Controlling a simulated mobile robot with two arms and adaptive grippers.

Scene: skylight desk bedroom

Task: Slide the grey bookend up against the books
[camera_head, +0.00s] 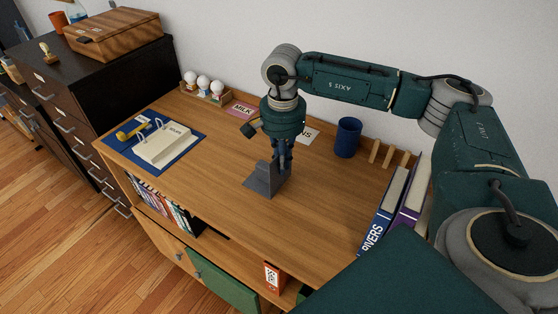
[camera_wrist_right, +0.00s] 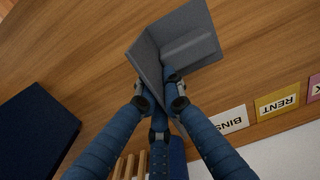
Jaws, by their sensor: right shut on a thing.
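The grey bookend (camera_head: 263,182) stands on the middle of the wooden desk, its flat foot on or very near the top. It also shows in the right wrist view (camera_wrist_right: 190,42). My right gripper (camera_head: 283,158) comes down from above and is shut on its upright plate; the fingers (camera_wrist_right: 160,88) hide part of it. The books stand at the desk's right end: a blue one marked RIVERS (camera_head: 384,212) and a purple one (camera_head: 411,203), partly hidden by my arm. A wide gap separates them from the bookend. My left gripper is out of view.
A blue cup (camera_head: 348,137) and a slatted wooden rack (camera_head: 379,153) stand along the back, right of the bookend. Flat cards, including MILK (camera_head: 242,110), lie at the back. A blue mat (camera_head: 187,152) with a calendar lies left. The desk between bookend and books looks clear.

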